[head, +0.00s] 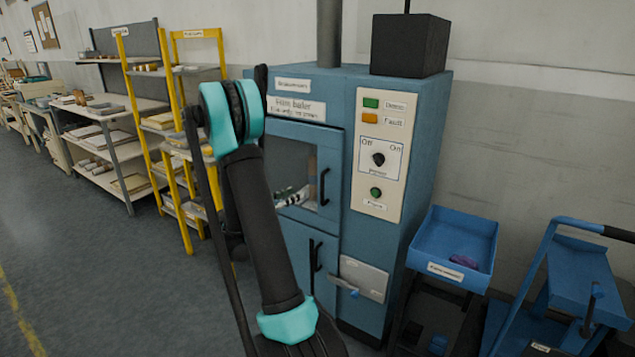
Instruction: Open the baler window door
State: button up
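The blue baler (423,170) stands against the wall right of centre. Its window door (333,212) is on the upper left of the front, with a blue frame, a clear pane and a dark vertical handle (324,187) at its right side. It looks closed. Some white, green and brown items show behind the pane. My black and teal arm crosses in front of the baler's left side and hides the left part of the window door. My gripper's fingers cannot be made out, and no contact with the handle shows.
A blue tray (483,238) and blue cart (580,275) stand right of the baler. Shelves (105,150) are left; the floor (90,260) before them is clear.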

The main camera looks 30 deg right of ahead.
jog(key=w+d, duration=0.3)
jog(key=d, duration=1.2)
jog(key=shift+d, duration=0.15)
grip_shut()
